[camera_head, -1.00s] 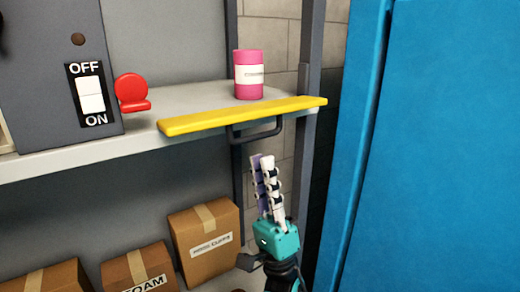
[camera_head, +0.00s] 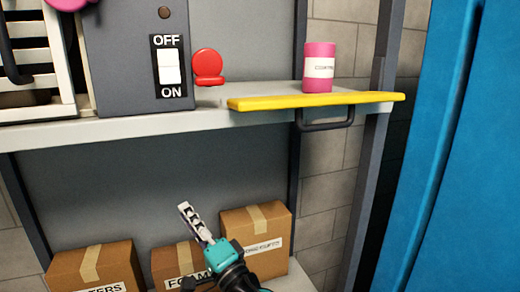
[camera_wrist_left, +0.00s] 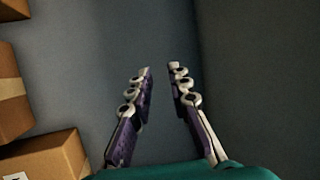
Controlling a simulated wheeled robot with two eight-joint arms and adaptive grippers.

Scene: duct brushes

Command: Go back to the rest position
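My left gripper (camera_head: 186,208) is in the lower middle of the head view, below the shelf and in front of the cardboard boxes. Its two fingers also show in the left wrist view (camera_wrist_left: 160,70), with a clear gap between them and nothing in it. It touches nothing that I can see. My right gripper is in neither view.
A shelf (camera_head: 130,128) crosses above my gripper, with a yellow board (camera_head: 330,100) and black handle (camera_head: 325,125). A pink can (camera_head: 318,75), a red object (camera_head: 208,67) and a grey switch box (camera_head: 120,60) stand there. Cardboard boxes (camera_head: 265,222) are below. A blue panel (camera_head: 460,180) is right.

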